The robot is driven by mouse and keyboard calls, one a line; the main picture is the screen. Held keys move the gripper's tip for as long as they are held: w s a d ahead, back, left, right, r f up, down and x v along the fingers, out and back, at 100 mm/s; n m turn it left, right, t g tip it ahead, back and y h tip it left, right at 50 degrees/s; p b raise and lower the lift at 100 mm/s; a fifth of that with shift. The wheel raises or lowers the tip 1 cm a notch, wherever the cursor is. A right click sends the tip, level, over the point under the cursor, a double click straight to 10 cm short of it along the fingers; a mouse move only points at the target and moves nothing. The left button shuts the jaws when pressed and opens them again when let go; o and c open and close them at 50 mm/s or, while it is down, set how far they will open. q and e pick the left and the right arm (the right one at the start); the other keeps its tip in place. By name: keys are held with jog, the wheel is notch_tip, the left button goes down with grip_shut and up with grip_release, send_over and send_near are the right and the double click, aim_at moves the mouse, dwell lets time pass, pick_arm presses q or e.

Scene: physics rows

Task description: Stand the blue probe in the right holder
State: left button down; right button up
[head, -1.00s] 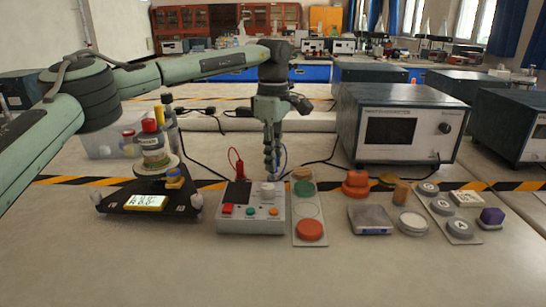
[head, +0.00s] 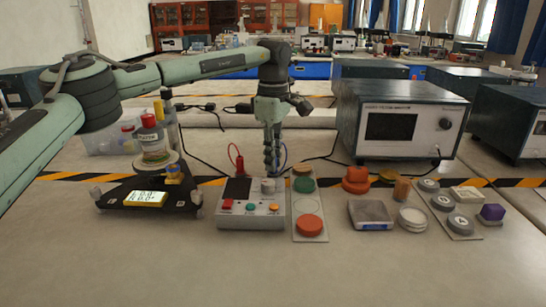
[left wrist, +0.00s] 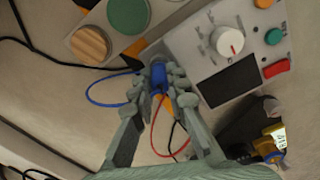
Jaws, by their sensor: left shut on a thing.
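My left gripper (head: 271,166) points down behind the right half of the grey control box (head: 250,215). In the left wrist view its fingers (left wrist: 161,82) are shut on the blue probe (left wrist: 158,74), beside the edge of the box. A blue cable (left wrist: 100,101) loops away from the probe; it also shows in the head view. A red probe (head: 239,167) stands upright behind the box's left half, with a red cable. The right holder is hidden by the gripper, so I cannot tell whether the probe's tip is in it. My right gripper is out of view.
A plate with a wooden, a green and a red disc (head: 309,226) lies close right of the box. A black triangular stand (head: 118,201) is at left. A large instrument (head: 400,122) stands behind right. The front of the table is clear.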

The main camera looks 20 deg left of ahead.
pick_arm(q)
jog(key=shift+f, duration=0.15)
jog(key=c, duration=1.2)
grip_release()
jog(key=shift+r+p, duration=0.4)
jog(key=shift+r, duration=3.35)
